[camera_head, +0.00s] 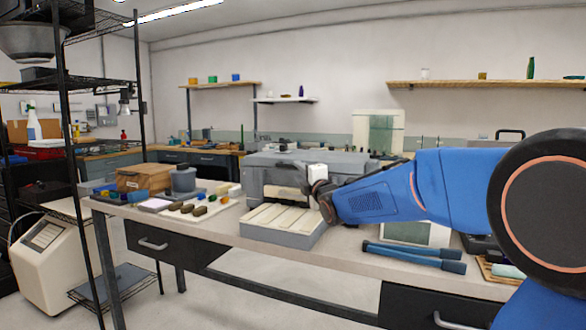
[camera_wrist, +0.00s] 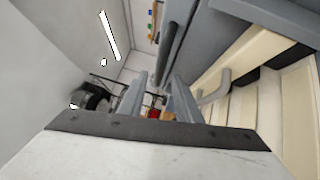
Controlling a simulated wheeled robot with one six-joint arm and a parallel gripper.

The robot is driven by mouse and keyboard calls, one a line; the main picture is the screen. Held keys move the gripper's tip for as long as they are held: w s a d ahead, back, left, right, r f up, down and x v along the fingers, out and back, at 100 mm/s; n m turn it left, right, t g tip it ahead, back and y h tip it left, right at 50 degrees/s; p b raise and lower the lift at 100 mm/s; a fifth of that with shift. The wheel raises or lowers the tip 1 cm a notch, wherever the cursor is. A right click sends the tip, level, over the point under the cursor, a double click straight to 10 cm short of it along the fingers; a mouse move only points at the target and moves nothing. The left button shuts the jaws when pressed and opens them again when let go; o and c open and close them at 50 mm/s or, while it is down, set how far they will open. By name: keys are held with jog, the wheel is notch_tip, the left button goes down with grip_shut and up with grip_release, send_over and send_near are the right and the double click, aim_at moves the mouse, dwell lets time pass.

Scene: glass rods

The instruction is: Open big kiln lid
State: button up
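The big kiln (camera_head: 262,170) is a wide grey box at the back of the workbench. A grey base lined with cream slabs (camera_head: 280,220) extends in front of it. My gripper (camera_head: 292,168) is at the kiln's front, partly lost against its grey. In the wrist view my gripper (camera_wrist: 158,92) has its two grey fingers apart. A dark grey bar (camera_wrist: 170,40), which looks like the lid handle, runs down the picture towards the gap between the fingertips. I cannot tell whether the fingers touch it. A lighter grey handle (camera_wrist: 214,88) sits by the cream lining, right of the fingers.
Blue-handled tools (camera_head: 412,252) lie on the bench front, right of the kiln. Small coloured pieces and brown blocks (camera_head: 192,210) lie to its left, by a wooden box (camera_head: 143,178). A black wire rack (camera_head: 68,130) stands at the left.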

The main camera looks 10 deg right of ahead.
aim_at(293, 166)
jog(key=shift+x, duration=3.1)
grip_shut()
